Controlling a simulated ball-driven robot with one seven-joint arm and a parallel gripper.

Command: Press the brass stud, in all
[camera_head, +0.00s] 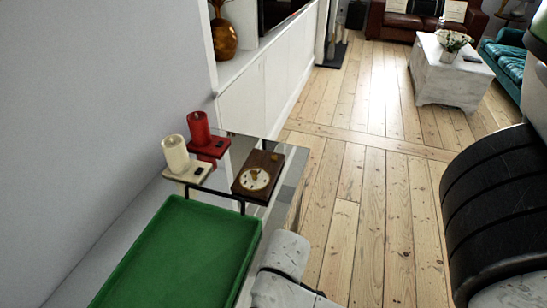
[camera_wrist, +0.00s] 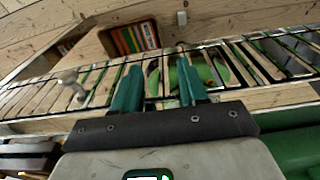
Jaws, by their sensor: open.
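A dark wooden block (camera_head: 266,164) with a round pale dial (camera_head: 255,179) lies on a glass-topped surface in the head view. A small brass-coloured stud (camera_head: 274,157) shows near the block's far edge; it is too small to see whether it stands up or is pushed in. My gripper (camera_wrist: 157,82) shows in the wrist view with its two teal fingers apart and nothing between them. It points at a slatted rack; neither the block nor the stud can be made out in that view. The fingers are not visible in the head view.
A red candle (camera_head: 198,129) and a cream candle (camera_head: 175,154) stand on small bases beside the block. A green tray (camera_head: 182,250) with a dark handle lies nearer. A wall borders the left. Floorboards (camera_head: 370,190) are clear to the right, toward a white chest (camera_head: 449,74).

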